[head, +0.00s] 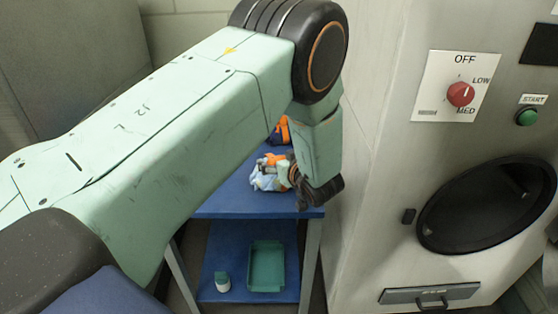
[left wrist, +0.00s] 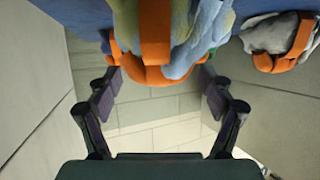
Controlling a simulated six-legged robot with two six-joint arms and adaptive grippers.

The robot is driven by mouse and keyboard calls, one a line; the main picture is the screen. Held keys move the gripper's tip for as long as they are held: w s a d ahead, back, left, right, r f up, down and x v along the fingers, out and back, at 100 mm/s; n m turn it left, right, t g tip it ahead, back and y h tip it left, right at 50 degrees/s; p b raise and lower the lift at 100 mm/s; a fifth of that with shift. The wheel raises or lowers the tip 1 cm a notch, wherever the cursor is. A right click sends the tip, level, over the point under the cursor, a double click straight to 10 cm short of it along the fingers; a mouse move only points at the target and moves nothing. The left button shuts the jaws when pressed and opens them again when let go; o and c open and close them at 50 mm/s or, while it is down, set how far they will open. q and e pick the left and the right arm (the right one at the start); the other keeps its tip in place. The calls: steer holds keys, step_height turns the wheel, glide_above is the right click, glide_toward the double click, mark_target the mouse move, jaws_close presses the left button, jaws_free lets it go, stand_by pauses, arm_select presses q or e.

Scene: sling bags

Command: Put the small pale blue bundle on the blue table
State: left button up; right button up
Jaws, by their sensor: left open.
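A pale blue bundle (head: 264,181) with orange straps lies on the top of the blue table (head: 232,205). My left gripper (head: 298,178) is right beside it, partly hidden behind its own wrist. In the left wrist view a pale blue bundle (left wrist: 187,40) with an orange strap is at top centre, its lower end near the gap between the open fingers of my left gripper (left wrist: 162,90). I cannot tell whether the fingers touch it. My right gripper is out of view.
A dark blue and orange bundle (head: 280,132) lies further back. A greyish bundle with orange straps (left wrist: 268,36) shows at right in the left wrist view. A machine (head: 385,160) stands close on the right.

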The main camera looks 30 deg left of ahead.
arm_select(q)
steer(key=shift+s+d+r+p, duration=0.25)
steer(key=shift+d+r+p, duration=0.1)
steer(key=shift+d, duration=0.05)
steer(key=p+v, duration=1.1)
steer(key=p, duration=0.1)
steer(key=shift+s+p, duration=0.2)
steer(key=shift+p, duration=0.2)
stand_by(1.2)
